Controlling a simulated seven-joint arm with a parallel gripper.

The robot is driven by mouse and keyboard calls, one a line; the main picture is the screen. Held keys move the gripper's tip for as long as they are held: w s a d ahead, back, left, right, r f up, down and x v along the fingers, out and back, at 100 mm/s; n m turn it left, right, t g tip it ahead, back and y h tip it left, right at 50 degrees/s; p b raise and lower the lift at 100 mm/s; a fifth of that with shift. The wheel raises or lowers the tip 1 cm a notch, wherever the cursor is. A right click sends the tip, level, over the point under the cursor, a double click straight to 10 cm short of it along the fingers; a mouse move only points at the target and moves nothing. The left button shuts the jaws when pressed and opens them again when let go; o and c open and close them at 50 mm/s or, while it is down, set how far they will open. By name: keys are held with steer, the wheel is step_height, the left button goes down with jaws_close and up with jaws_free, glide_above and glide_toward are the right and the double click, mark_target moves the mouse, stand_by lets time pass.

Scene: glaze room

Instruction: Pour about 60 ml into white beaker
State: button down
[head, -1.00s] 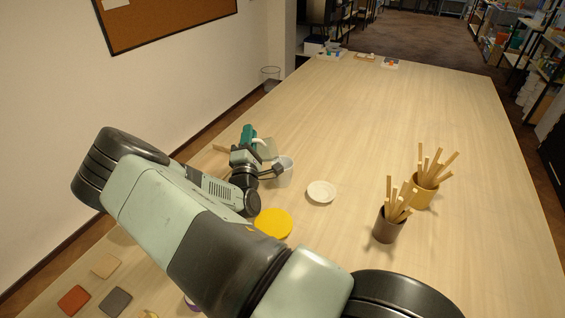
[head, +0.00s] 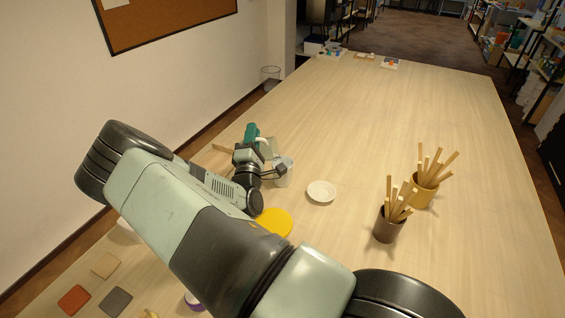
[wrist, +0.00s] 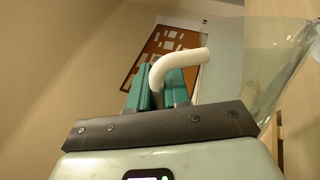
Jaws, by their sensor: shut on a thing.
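My gripper (head: 256,139) is at the left of the table, its teal fingers shut on the white curved handle (wrist: 180,66) of a clear, pale-green jug (wrist: 250,65). The jug also shows in the head view (head: 270,147), partly behind the gripper. A whitish beaker (head: 286,179) stands on the table just right of my gripper, partly covered by a dark wrist part. The jug is close to the beaker and looks higher and behind it. I cannot tell the level in either vessel, nor whether liquid is flowing.
A small white dish (head: 321,191) lies right of the beaker and a yellow disc (head: 273,222) lies nearer. A brown cup (head: 386,229) and a yellow cup (head: 424,195) hold sticks at the right. Coloured tiles (head: 115,301) lie at front left.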

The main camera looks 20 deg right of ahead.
steer(key=shift+d, duration=0.1)
steer(key=a+f+n+y, duration=0.1)
steer(key=n, duration=0.1)
steer(key=w+a+f+n, duration=0.1)
steer(key=n, duration=0.1)
steer(key=a+f+n+y, duration=0.1)
steer(key=n, duration=0.1)
steer(key=shift+w+a+f+y, duration=0.15)
steer(key=shift+w+a+y, duration=0.05)
steer(key=shift+w+y, duration=0.15)
steer(key=shift+w+a+n+y, duration=0.2)
steer(key=shift+n+y, duration=0.05)
steer(key=shift+n, duration=0.3)
steer(key=shift+w+a+n+y, duration=0.15)
steer(key=shift+n+y, duration=0.05)
steer(key=shift+n, duration=0.35)
steer(key=shift+f, duration=0.1)
